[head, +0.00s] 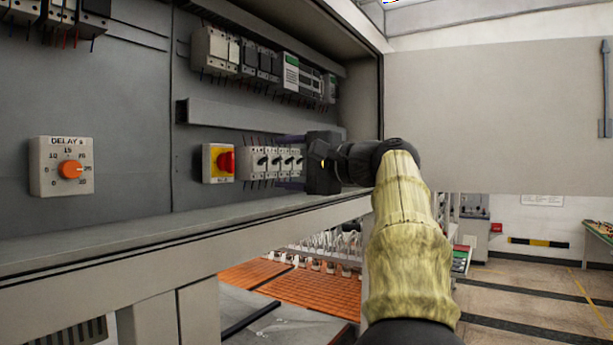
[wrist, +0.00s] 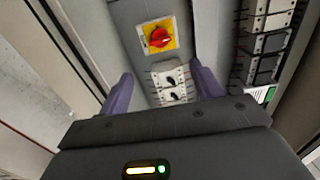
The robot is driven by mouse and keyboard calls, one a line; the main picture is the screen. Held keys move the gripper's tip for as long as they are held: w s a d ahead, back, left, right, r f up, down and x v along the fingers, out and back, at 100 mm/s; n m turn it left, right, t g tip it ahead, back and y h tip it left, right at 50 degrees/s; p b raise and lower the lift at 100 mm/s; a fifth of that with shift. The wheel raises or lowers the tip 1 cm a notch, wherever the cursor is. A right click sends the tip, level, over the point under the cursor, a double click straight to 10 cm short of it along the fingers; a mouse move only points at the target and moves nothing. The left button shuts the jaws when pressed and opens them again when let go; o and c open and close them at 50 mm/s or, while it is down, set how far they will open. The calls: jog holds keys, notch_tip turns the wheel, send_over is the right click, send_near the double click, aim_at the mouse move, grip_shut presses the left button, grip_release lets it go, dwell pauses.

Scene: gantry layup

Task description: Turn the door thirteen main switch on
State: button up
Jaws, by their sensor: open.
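A red rotary switch on a yellow plate (head: 218,162) is mounted on the cabinet's grey back panel; its small label is unreadable. It also shows in the wrist view (wrist: 157,36). Right of it in the head view is a row of white breakers (head: 256,163) with black levers; part of the row also shows in the wrist view (wrist: 169,75). I cannot read which one is door thirteen. My gripper (head: 283,162) is open and empty, its purple fingers above and below the breakers' right end. In the wrist view the fingers (wrist: 161,78) flank the breakers; contact cannot be told.
A delay dial (head: 62,166) with an orange knob is at the left of the panel. More modules (head: 250,57) sit on a rail above a grey duct (head: 240,114). The cabinet's lower edge (head: 150,240) runs below, and an open door (head: 480,110) stands right.

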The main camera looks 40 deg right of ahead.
jog(key=v, duration=0.4)
jog(key=shift+s+b, duration=0.1)
jog(key=shift+b, duration=0.3)
jog(key=shift+d, duration=0.1)
